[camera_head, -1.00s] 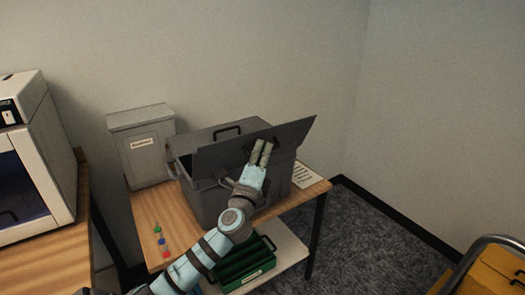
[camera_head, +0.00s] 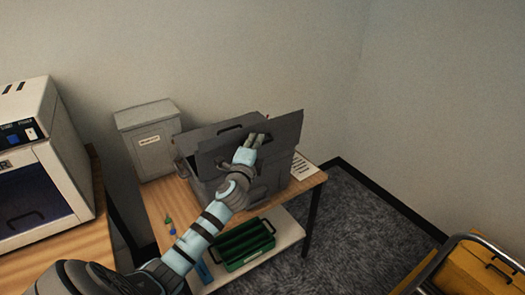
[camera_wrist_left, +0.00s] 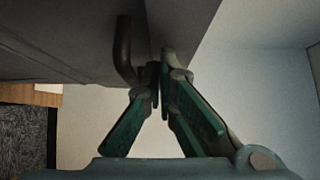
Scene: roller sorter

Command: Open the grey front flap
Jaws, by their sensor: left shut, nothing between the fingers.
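The grey front flap (camera_head: 286,132) is a flat dark grey panel on the grey box (camera_head: 208,190). It stands raised and tilted at the box's front, with its right end sticking out past the box. My left gripper (camera_head: 257,137) is at the flap's outer face, partly covering it. In the left wrist view, my left gripper (camera_wrist_left: 160,78) is shut with nothing between its fingers. Its tips are beside a dark curved handle (camera_wrist_left: 123,50) on a grey surface; I cannot tell whether they touch. My right gripper is not in view.
The box stands on a wooden table (camera_head: 154,200). A pale grey lidded bin (camera_head: 152,150) is behind left. A green crate (camera_head: 240,245) sits on the lower shelf. A white machine (camera_head: 40,160) is at left, a yellow cart (camera_head: 480,270) at lower right. Small coloured pieces lie at the table's left.

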